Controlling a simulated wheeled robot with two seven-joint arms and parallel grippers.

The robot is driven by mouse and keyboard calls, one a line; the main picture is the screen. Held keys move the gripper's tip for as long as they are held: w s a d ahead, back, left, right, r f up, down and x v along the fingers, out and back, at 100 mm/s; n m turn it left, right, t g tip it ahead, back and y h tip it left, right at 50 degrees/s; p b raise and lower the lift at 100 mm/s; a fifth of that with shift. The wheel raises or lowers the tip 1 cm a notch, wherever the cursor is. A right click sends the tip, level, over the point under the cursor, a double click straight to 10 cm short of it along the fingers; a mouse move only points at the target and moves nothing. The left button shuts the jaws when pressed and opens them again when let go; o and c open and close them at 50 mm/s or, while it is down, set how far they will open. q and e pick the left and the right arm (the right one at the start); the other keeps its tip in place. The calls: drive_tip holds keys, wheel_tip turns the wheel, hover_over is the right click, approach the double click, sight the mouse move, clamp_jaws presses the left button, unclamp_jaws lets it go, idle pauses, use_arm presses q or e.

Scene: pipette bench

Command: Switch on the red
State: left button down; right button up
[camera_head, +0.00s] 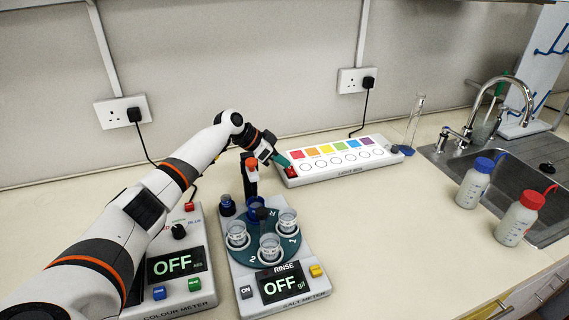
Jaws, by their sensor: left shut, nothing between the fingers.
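The white light box (345,176) stands against the back wall, with a row of coloured squares on its top and round white buttons below them. The red square (297,154) is at the left end of the row, with a white round button (307,166) below it. A small red part (291,172) shows at the box's left front corner. My left gripper (286,163) is shut and empty, its teal fingertips at the box's left end, just left of the red square. I cannot tell whether they touch the box. My right gripper is out of view.
A colour meter (178,306) and a salt meter (290,298), both displaying OFF, stand in front. The salt meter carries a carousel with cups. Blue-capped (474,184) and red-capped (520,217) bottles stand right by the sink (520,172). Bench between is clear.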

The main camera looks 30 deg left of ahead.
use_arm(q)
drive_tip(key=b+v, duration=0.1)
drive_tip(key=v, duration=0.9)
drive_tip(key=shift+s+a+r, duration=0.2)
drive_tip(key=shift+a+r, duration=0.05)
drive_tip(key=shift+r, duration=0.05)
drive_tip(key=shift+r, duration=0.1)
